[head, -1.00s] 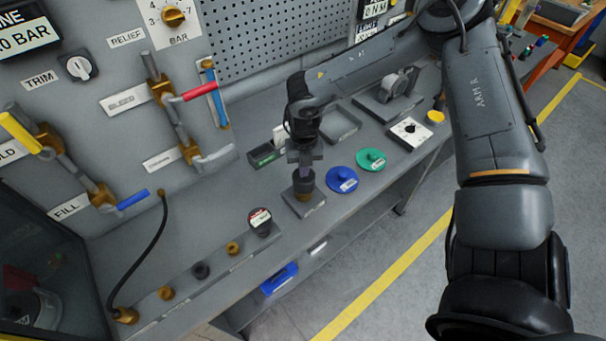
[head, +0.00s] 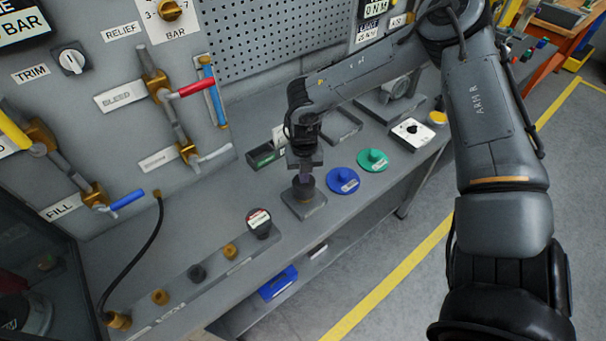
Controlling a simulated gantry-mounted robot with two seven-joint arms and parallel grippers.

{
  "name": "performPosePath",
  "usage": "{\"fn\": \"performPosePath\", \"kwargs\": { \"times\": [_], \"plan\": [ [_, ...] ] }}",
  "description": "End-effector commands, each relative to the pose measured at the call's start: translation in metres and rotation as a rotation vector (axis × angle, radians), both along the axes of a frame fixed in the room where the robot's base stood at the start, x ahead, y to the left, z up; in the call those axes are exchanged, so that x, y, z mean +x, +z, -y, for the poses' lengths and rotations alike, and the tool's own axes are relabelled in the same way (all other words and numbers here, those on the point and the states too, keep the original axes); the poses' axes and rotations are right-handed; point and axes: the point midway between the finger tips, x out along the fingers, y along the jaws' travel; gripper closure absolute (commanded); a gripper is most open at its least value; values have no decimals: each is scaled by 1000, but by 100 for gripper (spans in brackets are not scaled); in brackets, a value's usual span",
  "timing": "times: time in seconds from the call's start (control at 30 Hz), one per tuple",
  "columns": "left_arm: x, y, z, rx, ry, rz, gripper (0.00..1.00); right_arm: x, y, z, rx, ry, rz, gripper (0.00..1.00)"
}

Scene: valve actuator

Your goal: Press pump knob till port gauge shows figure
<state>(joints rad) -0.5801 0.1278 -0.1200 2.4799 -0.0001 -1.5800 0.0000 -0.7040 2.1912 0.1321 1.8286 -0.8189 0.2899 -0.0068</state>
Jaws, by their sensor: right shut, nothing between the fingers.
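The pump knob (head: 304,189) is a dark round knob on a square grey base plate (head: 304,208) on the bench. My right gripper (head: 305,178) is over it, pointing down, its fingers shut with nothing between them. The fingertips appear to touch the top of the knob and partly hide it. A small round gauge with a white and red face (head: 259,219) stands on the rail of ports at the bench front; its reading is too small to make out. My left gripper is not in view.
A blue disc (head: 343,182) and a green disc (head: 372,161) with knobs lie right of the pump. The rail (head: 215,278) carries several port fittings. A black hose (head: 140,258) runs to its left end. Valve handles project from the wall panel.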

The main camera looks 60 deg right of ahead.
Motion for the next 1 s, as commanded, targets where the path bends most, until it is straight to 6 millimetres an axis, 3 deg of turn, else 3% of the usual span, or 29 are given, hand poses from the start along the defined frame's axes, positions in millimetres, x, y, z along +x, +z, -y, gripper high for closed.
{"fn": "performPosePath", "kwargs": {
  "times": [0.47, 1.0],
  "plan": [
    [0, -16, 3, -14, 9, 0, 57, 0, -17, 1, -1, -1, -1, 100],
    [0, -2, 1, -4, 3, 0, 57, 0, 7, 0, -1, 0, 1, 100]
  ]
}}
